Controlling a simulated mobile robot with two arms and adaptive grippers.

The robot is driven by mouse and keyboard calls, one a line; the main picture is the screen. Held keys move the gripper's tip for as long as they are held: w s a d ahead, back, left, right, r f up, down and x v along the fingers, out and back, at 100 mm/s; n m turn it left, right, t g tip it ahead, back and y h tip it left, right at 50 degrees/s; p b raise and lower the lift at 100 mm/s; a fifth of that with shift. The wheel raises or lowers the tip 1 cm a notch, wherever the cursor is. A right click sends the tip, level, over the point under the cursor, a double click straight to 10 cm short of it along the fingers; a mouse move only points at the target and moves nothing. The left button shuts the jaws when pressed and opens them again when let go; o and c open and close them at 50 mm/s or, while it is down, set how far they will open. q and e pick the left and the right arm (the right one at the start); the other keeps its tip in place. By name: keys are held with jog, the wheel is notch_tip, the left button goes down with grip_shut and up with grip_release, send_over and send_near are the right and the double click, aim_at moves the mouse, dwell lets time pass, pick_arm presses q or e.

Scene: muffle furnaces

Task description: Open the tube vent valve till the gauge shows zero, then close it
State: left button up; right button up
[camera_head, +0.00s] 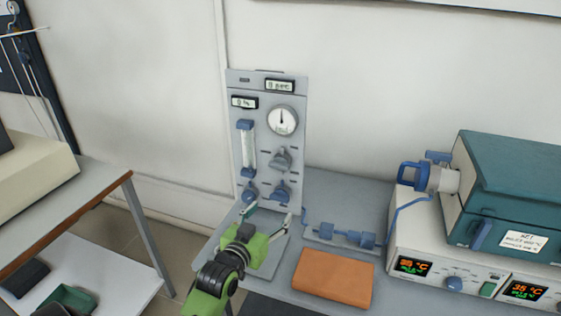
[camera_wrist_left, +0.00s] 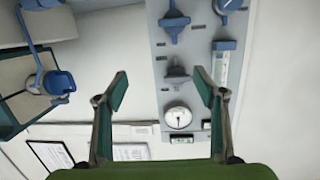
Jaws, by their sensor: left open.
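A grey panel (camera_head: 262,145) stands upright with a round white gauge (camera_head: 282,120); its needle points roughly straight up, but its figures are too small to read. Below the gauge is a grey knob (camera_head: 281,159). Two blue knobs (camera_head: 250,192) (camera_head: 281,191) sit lower. No readable label shows which is the tube vent valve. My left gripper (camera_head: 268,214) is open and empty in front of the panel's lower part. The upside-down left wrist view shows the grey knob (camera_wrist_left: 177,74) and gauge (camera_wrist_left: 178,117) beyond the spread fingers (camera_wrist_left: 160,82). My right gripper is not seen.
A flow tube (camera_head: 248,148) is on the panel's left. Blue fittings (camera_head: 345,234) and an orange block (camera_head: 333,278) lie on the bench right of my arm. A teal furnace (camera_head: 515,185) with a blue-capped tube end stands at right. A side table (camera_head: 70,205) is at left.

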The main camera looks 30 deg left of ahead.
pick_arm(q)
jog(key=n+t+y, duration=0.1)
jog(key=t, duration=0.1)
send_near(278, 166)
jog(key=p+x, duration=0.2)
jog(key=x, duration=0.8)
jog(key=shift+w+a, duration=0.1)
jog(key=shift+w, duration=0.3)
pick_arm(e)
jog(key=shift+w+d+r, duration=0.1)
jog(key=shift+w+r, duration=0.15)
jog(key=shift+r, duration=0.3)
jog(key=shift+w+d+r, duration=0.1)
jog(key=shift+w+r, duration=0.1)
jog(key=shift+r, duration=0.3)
pick_arm(q)
jog(key=c, duration=1.1)
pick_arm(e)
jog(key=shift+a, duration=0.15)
